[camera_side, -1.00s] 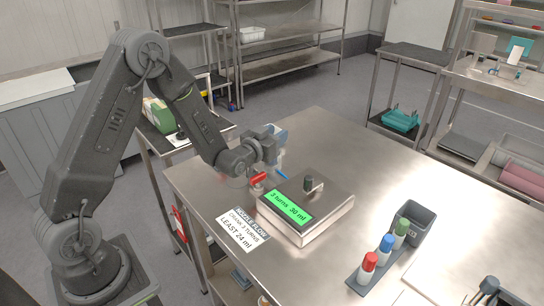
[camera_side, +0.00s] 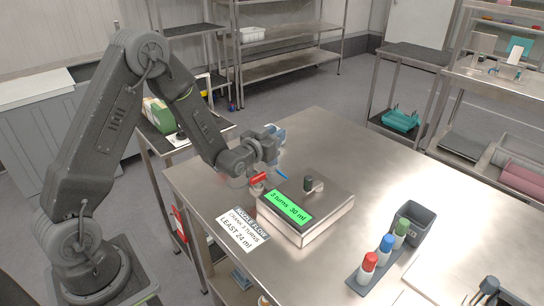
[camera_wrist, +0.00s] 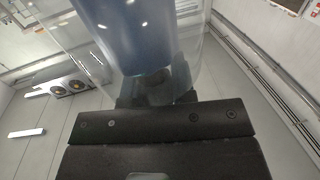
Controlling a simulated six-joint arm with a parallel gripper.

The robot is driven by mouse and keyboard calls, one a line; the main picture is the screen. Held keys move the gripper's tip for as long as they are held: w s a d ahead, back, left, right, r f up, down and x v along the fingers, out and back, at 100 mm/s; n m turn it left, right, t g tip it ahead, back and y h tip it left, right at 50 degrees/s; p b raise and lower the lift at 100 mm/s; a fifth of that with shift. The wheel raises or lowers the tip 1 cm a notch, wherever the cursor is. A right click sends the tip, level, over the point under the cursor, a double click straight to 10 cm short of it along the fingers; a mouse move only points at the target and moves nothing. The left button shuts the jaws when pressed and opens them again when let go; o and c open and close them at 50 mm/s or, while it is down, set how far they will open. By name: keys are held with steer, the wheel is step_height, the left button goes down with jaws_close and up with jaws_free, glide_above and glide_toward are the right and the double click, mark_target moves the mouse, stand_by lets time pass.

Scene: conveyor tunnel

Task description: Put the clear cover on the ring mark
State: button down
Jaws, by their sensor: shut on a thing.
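My gripper (camera_side: 268,152) is at the left part of the steel table, behind the box with the green display. In the wrist view its fingers (camera_wrist: 155,92) are shut on a clear, see-through cylinder, the clear cover (camera_wrist: 188,75). A blue round body (camera_wrist: 128,35) shows inside or behind the clear wall; I cannot tell which. In the side view the cover is hard to make out against the gripper and table, and its lower edge is unclear. I cannot make out a ring mark in either view.
The steel box (camera_side: 325,212) with a dark knob (camera_side: 308,184) stands close to my gripper. A red part (camera_side: 258,178) is just beside the gripper. A printed label (camera_side: 243,230) lies in front.

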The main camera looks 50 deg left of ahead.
steer(key=shift+r, duration=0.25)
steer(key=shift+r, duration=1.3)
step_height(320, 180, up, 6)
stand_by(0.3)
steer(key=shift+r, duration=0.1)
